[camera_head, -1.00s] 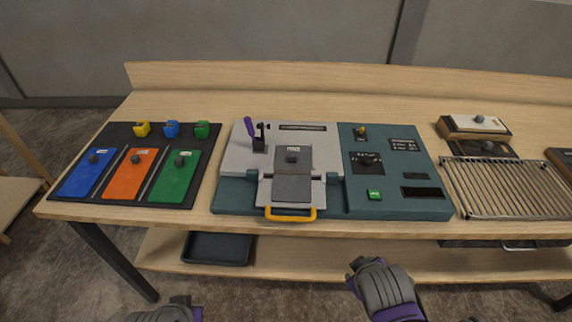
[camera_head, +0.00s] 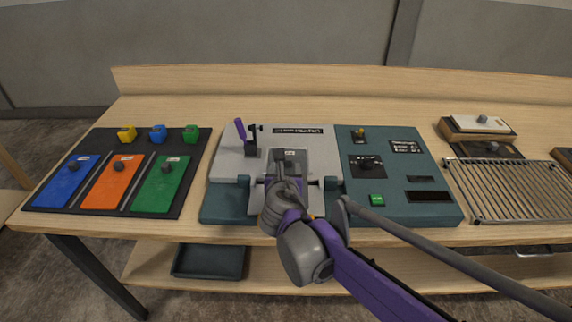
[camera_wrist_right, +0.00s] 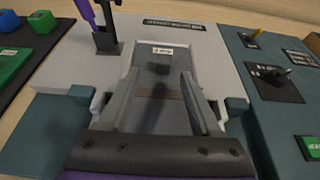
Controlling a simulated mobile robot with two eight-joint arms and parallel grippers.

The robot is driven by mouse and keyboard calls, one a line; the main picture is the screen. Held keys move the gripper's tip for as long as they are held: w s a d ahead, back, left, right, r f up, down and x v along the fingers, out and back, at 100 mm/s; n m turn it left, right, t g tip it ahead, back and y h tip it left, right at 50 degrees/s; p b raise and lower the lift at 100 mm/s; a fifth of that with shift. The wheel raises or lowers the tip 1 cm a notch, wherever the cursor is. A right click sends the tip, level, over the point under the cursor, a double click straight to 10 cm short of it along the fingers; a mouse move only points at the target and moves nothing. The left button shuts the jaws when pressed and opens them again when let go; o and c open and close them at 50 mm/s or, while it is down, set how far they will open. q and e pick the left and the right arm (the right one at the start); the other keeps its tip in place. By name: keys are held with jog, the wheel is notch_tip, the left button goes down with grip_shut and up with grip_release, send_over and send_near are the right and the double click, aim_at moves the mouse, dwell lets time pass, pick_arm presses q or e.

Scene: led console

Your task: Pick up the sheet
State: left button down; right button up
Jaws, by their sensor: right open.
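The grey sheet (camera_head: 289,154) lies on the light grey press of the console, with a small white label near its far edge. In the right wrist view the sheet (camera_wrist_right: 140,75) shows a dark knob (camera_wrist_right: 162,66) standing up. My right gripper (camera_head: 285,180) is over the near part of the sheet and hides much of it in the head view. In the wrist view its two fingers (camera_wrist_right: 162,85) are apart and empty, one on each side of the knob's line, with the knob just ahead. I cannot tell whether the fingers touch the sheet. My left gripper is out of view.
A purple-handled lever clamp (camera_head: 247,140) stands left of the sheet. A teal control panel (camera_head: 390,145) with a green button (camera_head: 376,200) is on the right. Blue, orange (camera_head: 114,180) and green plates lie at the left, and a wire rack (camera_head: 515,190) at the right.

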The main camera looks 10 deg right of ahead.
aim_at(288, 160)
jog(key=x, duration=0.6)
jog(key=shift+w+d+f, duration=0.1)
jog(key=shift+w+d, duration=0.2)
jog(key=shift+d, duration=0.05)
grip_shut()
